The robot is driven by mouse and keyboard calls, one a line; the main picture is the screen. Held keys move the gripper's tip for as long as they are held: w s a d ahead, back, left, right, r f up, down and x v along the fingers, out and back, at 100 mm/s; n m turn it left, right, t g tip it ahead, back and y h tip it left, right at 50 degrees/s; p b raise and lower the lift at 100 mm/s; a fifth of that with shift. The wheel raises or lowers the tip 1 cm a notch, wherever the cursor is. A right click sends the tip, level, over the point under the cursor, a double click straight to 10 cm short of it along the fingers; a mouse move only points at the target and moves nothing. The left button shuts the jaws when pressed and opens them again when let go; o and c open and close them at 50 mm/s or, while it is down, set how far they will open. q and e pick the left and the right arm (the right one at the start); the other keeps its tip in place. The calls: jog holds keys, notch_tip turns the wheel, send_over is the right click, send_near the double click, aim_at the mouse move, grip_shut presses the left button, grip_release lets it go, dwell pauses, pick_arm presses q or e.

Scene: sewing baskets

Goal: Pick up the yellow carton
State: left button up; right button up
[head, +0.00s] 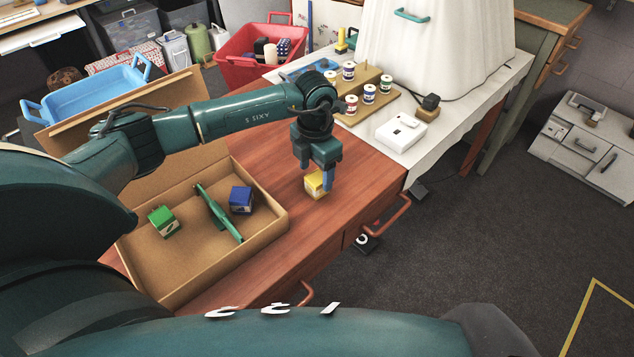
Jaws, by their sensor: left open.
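The yellow carton (314,185) is a small box on the reddish wooden table (355,195), to the right of the open cardboard box. My left gripper (316,176) points down at the carton, with its fingers apart. One finger is at the carton's right side and the other is near its back left. I cannot tell whether either finger touches it. The lower finger hides part of the carton. My right gripper is not in view.
The shallow cardboard box (262,238) holds a green carton (163,221), a blue carton (241,200) and a green divider (218,212). Thread spools (369,94) and a white device (401,132) stand behind. Bare table lies right of the carton.

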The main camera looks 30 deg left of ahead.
aim_at(317, 177)
pick_arm(q)
jog(key=shift+d+f, duration=0.1)
jog(key=shift+f, duration=1.4)
jog(key=shift+c, duration=0.3)
jog(key=shift+w, duration=0.1)
jog(key=c, duration=1)
